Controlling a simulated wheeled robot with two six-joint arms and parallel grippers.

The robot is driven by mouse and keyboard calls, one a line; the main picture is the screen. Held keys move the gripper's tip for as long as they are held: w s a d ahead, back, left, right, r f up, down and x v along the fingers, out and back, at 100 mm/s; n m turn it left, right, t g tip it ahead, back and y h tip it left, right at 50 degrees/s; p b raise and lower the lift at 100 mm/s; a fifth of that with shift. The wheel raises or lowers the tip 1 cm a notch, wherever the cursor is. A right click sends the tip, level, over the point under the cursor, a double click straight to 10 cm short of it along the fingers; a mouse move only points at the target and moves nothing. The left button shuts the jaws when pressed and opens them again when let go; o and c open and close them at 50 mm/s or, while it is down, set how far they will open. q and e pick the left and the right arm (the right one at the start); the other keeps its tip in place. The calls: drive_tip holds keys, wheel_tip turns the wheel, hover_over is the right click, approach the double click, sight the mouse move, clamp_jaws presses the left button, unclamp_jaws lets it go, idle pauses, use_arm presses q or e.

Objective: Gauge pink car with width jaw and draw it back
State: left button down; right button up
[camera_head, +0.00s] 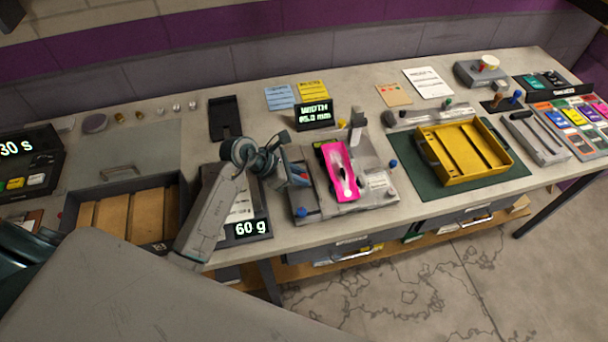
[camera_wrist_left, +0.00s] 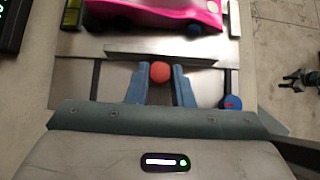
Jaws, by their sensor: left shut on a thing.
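The pink car (camera_head: 339,172) sits on the grey gauge plate (camera_head: 312,212), below the display (camera_head: 314,114) that reads WIDTH and what looks like 65.0 mm. In the left wrist view the car (camera_wrist_left: 170,10) shows at the top edge, partly cut off. A metal jaw bar (camera_wrist_left: 150,55) runs alongside it, with a narrow strip of plate seen between them; I cannot tell whether they touch. My left gripper (camera_head: 300,176) is at the plate's left side. In the wrist view its blue fingers (camera_wrist_left: 160,80) are shut on the red knob (camera_wrist_left: 160,70) of the jaw.
A blue knob (camera_wrist_left: 231,102) stands right of my fingers on the plate. A scale display (camera_head: 247,228) reads 60 g, left of the gauge. A yellow tray (camera_head: 434,158) on a green mat (camera_head: 425,191) stands to the right. A wooden-floored drawer (camera_head: 165,246) lies left.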

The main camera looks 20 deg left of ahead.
use_arm(q)
drive_tip(key=shift+a+f, duration=0.1)
drive_tip(key=c, duration=1.3)
unclamp_jaws()
drive_tip(key=shift+s+a, duration=0.1)
drive_tip(key=shift+o, duration=0.2)
drive_tip(key=shift+s+a+r+b, duration=0.2)
drive_tip(key=shift+a+r+b, duration=0.15)
drive_tip(key=shift+a+r, duration=0.05)
drive_tip(key=b+v, duration=0.3)
drive_tip(key=v, duration=0.6)
drive_tip(key=shift+s+a+r, duration=0.2)
drive_tip(key=shift+s+r, duration=0.05)
drive_tip(key=shift+r, duration=0.05)
